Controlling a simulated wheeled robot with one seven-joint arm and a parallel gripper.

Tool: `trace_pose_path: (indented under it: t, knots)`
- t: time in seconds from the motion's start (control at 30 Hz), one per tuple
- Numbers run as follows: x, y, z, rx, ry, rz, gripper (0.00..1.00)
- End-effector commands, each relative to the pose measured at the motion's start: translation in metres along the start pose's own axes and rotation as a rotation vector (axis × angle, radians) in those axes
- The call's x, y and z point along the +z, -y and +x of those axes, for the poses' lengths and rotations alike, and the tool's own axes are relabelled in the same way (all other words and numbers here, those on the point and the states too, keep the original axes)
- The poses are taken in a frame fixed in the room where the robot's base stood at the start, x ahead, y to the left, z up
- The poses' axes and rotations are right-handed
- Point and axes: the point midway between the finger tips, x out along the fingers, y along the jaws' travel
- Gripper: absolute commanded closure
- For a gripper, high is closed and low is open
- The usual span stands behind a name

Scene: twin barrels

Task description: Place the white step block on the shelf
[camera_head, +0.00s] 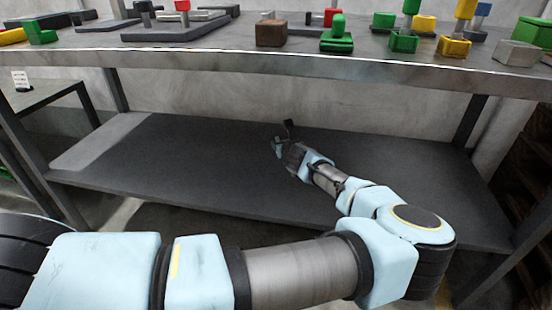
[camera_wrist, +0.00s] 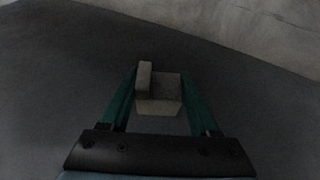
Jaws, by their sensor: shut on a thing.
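The step block (camera_wrist: 160,104) shows in the wrist view as a pale grey-white piece with a taller part on its left. It sits between the green fingers of my gripper (camera_wrist: 160,92), which is shut on it. In the head view my gripper (camera_head: 281,141) reaches under the tabletop, over the dark lower shelf (camera_head: 190,165), towards its back. The block cannot be made out clearly there. I cannot tell whether the block touches the shelf.
The tabletop (camera_head: 220,63) above the shelf holds several coloured blocks, including a brown block (camera_head: 271,33) and a green stepped block (camera_head: 337,40). Table legs stand at both sides. A grey wall (camera_head: 220,95) is behind. The shelf's left part is clear.

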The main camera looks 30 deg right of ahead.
Motion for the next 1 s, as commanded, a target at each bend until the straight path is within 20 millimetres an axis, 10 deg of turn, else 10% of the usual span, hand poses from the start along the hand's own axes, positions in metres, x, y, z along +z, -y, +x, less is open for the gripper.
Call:
trace_pose_path:
  t: [0.5, 0.87, 0.9, 1.0]
  knots:
    - [-0.053, -0.001, 0.022, 0.002, 0.001, -0.002, 1.00]
    - [-0.056, -0.001, 0.024, 0.002, 0.001, -0.003, 1.00]
    - [-0.057, -0.001, 0.024, 0.001, 0.000, -0.002, 0.37]
    - [-0.056, -0.001, 0.024, 0.001, 0.000, -0.003, 0.25]
